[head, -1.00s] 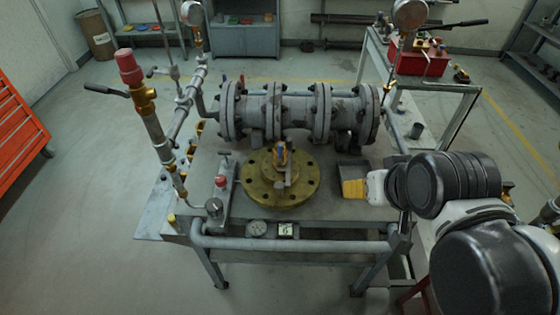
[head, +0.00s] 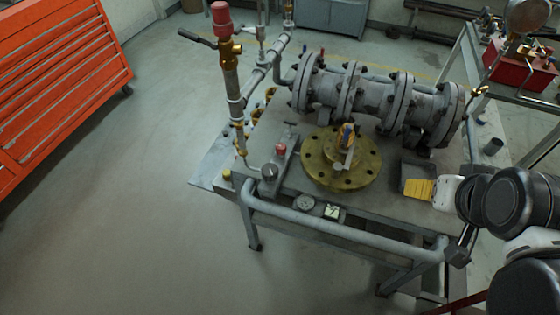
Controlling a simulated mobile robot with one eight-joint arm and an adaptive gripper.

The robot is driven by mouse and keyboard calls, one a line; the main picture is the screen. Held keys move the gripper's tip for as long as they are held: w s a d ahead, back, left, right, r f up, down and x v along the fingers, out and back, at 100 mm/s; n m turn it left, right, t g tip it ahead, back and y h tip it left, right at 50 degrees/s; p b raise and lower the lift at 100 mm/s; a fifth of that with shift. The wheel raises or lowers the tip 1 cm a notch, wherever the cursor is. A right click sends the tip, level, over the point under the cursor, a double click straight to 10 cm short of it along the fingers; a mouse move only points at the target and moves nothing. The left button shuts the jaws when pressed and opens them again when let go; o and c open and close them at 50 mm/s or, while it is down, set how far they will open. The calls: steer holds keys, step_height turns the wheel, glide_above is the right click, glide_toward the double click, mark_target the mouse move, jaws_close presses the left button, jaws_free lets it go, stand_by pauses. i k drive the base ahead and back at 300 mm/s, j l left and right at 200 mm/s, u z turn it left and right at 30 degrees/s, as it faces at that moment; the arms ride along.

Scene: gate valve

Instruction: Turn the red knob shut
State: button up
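A small red knob (head: 281,150) stands on a grey block at the table's front left, left of the brass flange (head: 322,174). A larger red cap (head: 221,15) tops the upright brass and grey pipe at the left; I cannot tell which of the two the task means. A grey flanged pipe body (head: 375,98) lies across the table behind the brass flange. My arm's black and white links fill the right edge, well to the right of both red parts. I cannot make out my gripper's fingers. Neither red part is touched.
A dark tray (head: 415,172) with a yellow ridged piece (head: 420,189) lies right of the flange, close to my arm. Gauges, a tag and a front rail (head: 330,223) line the near edge. An orange cabinet (head: 60,75) stands left; the floor between is free.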

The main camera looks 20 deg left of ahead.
mark_target(281, 148)
steer(key=i+j+u, duration=0.1)
steer(key=j+u, duration=0.25)
steer(key=i+j+u, duration=0.4)
steer(key=j+u, duration=0.25)
